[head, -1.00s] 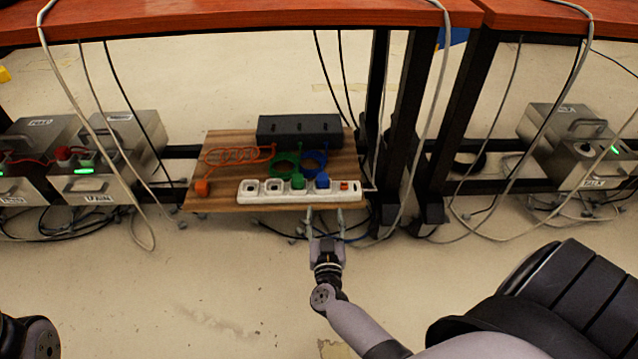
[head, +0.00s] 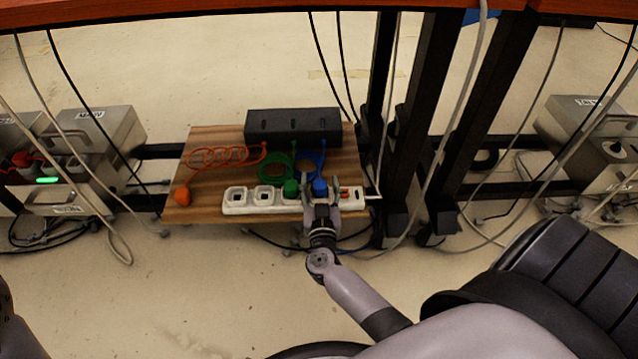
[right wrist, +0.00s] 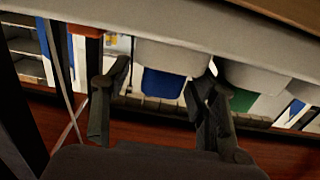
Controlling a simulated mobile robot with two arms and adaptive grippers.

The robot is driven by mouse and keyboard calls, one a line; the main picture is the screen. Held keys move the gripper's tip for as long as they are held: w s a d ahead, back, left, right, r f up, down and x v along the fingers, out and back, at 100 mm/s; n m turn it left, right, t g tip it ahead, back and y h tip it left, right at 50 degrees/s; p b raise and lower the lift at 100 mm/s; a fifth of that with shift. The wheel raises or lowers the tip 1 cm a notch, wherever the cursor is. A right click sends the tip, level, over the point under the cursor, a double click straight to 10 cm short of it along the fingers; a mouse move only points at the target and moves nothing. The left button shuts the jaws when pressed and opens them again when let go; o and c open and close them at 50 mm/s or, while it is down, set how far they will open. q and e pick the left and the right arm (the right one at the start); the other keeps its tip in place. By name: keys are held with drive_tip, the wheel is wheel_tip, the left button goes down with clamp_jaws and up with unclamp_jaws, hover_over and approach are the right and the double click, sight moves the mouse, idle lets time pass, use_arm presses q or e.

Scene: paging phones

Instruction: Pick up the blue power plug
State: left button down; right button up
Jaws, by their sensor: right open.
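The blue power plug (head: 320,187) sits in the white power strip (head: 235,208) on the wooden board; it also shows in the right wrist view (right wrist: 163,83). My right gripper (head: 320,188) is open at the strip's front, with one finger to each side of the blue plug. In the right wrist view the plug appears between the two open fingers (right wrist: 155,95), with gaps beside it. I cannot tell whether either finger touches it. My left gripper is out of view; only a bit of my left arm shows at the lower left.
A green plug (head: 291,188) sits close to the left of the blue one, near a finger. An orange plug (head: 182,197) lies loose at the board's left. A black box (head: 290,126) stands behind with coiled cords. Black table legs (head: 420,120) rise on the right.

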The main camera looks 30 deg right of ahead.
drive_tip(key=shift+w, duration=0.1)
clamp_jaws()
idle(0.7)
drive_tip(key=shift+r, duration=0.1)
